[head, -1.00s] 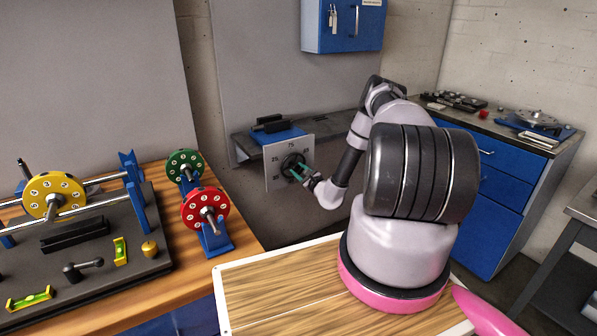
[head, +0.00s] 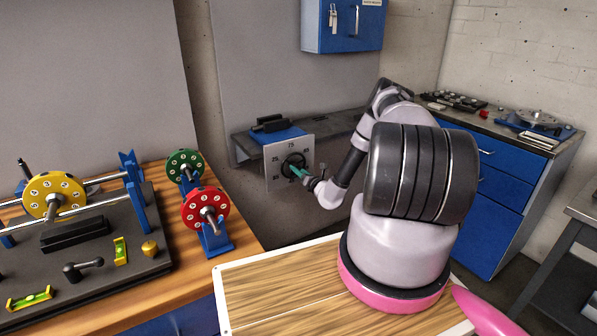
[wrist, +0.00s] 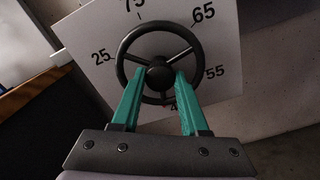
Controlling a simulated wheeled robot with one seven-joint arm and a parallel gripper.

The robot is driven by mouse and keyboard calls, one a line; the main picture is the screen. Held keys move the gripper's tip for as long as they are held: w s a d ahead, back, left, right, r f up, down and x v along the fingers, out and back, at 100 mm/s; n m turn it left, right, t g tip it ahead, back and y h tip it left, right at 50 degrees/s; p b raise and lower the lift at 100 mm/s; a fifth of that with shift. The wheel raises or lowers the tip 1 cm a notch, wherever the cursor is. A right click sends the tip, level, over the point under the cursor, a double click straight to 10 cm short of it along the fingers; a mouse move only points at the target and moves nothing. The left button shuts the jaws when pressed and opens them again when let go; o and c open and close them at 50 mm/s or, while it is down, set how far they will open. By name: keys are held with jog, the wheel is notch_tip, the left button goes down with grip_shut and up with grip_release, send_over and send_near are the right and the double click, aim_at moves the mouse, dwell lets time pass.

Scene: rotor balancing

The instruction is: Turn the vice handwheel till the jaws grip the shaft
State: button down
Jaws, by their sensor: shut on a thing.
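The vice has a blue body (head: 283,135) with black jaws (head: 268,123) on top, on a grey wall shelf. I cannot tell at this size whether a shaft is between the jaws. Its black handwheel (head: 285,161) sits in front of a pale dial plate (head: 306,149). In the wrist view the handwheel (wrist: 123,47) is a three-spoked ring with a round hub. My gripper (head: 296,171) is at the wheel's front. Its green fingers (wrist: 158,84) are shut on the handwheel, at its hub and lower spoke.
A bench (head: 243,256) at left carries a yellow disc (head: 55,195) on a shaft and a blue stand (head: 216,240) with green and red discs. A blue wall cabinet (head: 345,25) hangs above the shelf. The wall below the shelf is clear.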

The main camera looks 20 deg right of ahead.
jog(key=m, duration=1.2)
jog(key=shift+m, duration=0.4)
dwell(0.3)
jog(key=shift+c, duration=2.1)
grip_release()
jog(key=shift+s, duration=0.15)
jog(key=s+d, duration=0.2)
jog(key=s, duration=0.8)
jog(key=shift+s, duration=0.2)
